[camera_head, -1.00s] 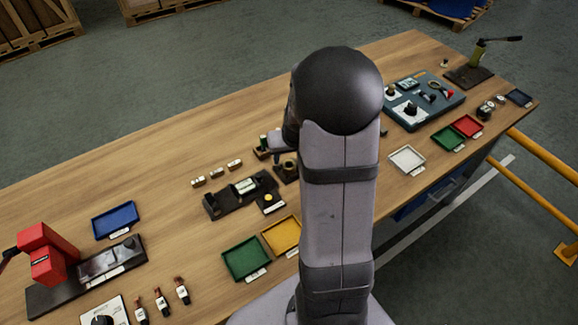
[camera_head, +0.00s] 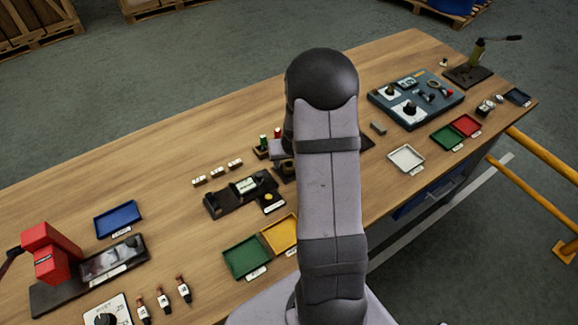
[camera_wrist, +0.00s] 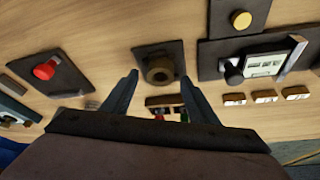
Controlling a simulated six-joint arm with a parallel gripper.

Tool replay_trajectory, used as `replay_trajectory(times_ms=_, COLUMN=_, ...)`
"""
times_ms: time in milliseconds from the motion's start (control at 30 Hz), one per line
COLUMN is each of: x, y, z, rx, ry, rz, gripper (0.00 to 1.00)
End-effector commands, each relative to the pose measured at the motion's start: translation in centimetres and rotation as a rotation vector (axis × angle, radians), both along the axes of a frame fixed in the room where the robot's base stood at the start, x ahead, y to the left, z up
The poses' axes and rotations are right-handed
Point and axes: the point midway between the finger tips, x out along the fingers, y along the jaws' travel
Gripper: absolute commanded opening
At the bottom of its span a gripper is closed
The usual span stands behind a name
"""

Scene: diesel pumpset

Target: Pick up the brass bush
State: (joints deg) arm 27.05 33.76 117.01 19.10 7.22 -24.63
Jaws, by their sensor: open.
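A brown, brassy ring-shaped piece with a dark central hole, which looks like the brass bush (camera_wrist: 160,63), sits on a dark square plate (camera_wrist: 139,53) in the wrist view. My gripper (camera_wrist: 160,77) is open, with one finger to each side of the bush in the picture and nothing held. I cannot tell the height of the fingertips above the plate. In the head view the dark plate and bush (camera_head: 288,169) show partly beside my arm, which hides most of my gripper.
A block with red and green pieces (camera_head: 265,147) stands close to the bush. A dark fixture (camera_head: 212,206) and several small brass-and-white pieces (camera_head: 216,172) lie to its left. A red knob on a dark plate (camera_wrist: 45,70) shows in the wrist view. Bare wood lies behind.

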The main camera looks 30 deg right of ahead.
Motion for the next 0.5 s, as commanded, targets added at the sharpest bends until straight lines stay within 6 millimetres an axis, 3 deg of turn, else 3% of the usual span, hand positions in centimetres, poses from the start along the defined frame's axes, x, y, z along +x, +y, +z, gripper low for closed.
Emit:
replay_trajectory(times_ms=300, x=0.11, y=-0.02, z=-0.32, rx=0.0, ry=0.0, rz=0.001, gripper=0.52)
replay_trajectory(times_ms=500, x=0.11, y=-0.02, z=-0.31, rx=0.0, ry=0.0, rz=0.001, gripper=0.05)
